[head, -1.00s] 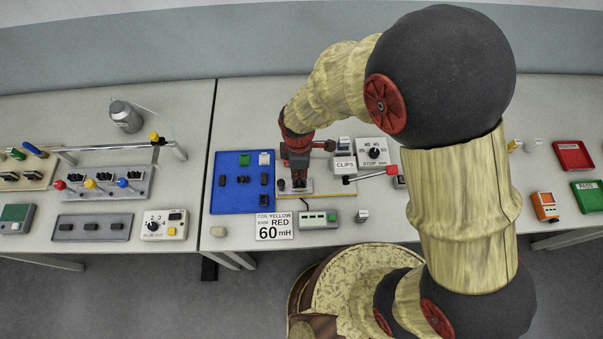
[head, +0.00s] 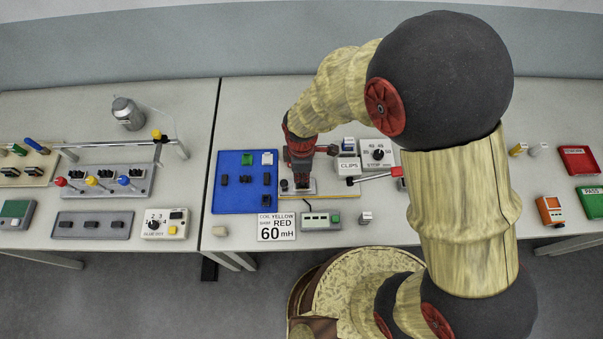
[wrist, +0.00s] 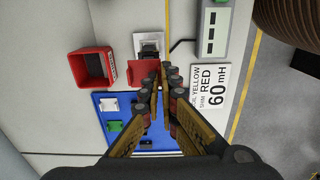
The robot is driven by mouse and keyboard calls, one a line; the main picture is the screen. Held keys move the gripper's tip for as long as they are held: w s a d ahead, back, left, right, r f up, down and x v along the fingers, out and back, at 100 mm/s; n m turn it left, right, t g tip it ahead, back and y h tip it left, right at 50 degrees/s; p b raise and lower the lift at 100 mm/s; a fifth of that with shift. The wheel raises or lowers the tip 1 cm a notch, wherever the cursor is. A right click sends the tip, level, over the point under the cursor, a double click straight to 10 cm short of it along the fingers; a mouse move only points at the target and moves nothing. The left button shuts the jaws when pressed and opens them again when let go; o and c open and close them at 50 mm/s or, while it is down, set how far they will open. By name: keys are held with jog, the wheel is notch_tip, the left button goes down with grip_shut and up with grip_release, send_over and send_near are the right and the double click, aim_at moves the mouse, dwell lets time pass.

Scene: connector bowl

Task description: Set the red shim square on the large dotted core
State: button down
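My gripper (head: 300,184) points down over a pale grey fixture plate right of the blue tray. In the wrist view my gripper (wrist: 160,74) has its fingers close together, with a small red piece (wrist: 142,72), apparently the red shim, at the fingertips. The left finger partly covers it. Just beyond it, a dark core (wrist: 149,47) sits on the pale fixture (wrist: 139,37). I cannot make out dots on it or whether the red piece touches it. In the head view my gripper hides the red piece.
The blue tray (head: 229,206) holds dark parts, a green block and a white block. An open red box (wrist: 92,68) stands beside the fixture in the wrist view. The CLIPS box (head: 347,166), dial box (head: 379,153) and grey meter (head: 321,221) crowd the fixture. A card (head: 276,227) reads RED 60 mH.

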jog(key=shift+f+b, duration=2.15)
jog(key=shift+f, duration=1.25)
jog(key=c, duration=2)
grip_release()
jog(key=shift+o, duration=0.2)
jog(key=shift+r, duration=0.1)
notch_tip(320, 180, up, 12)
jog(key=shift+f, duration=0.1)
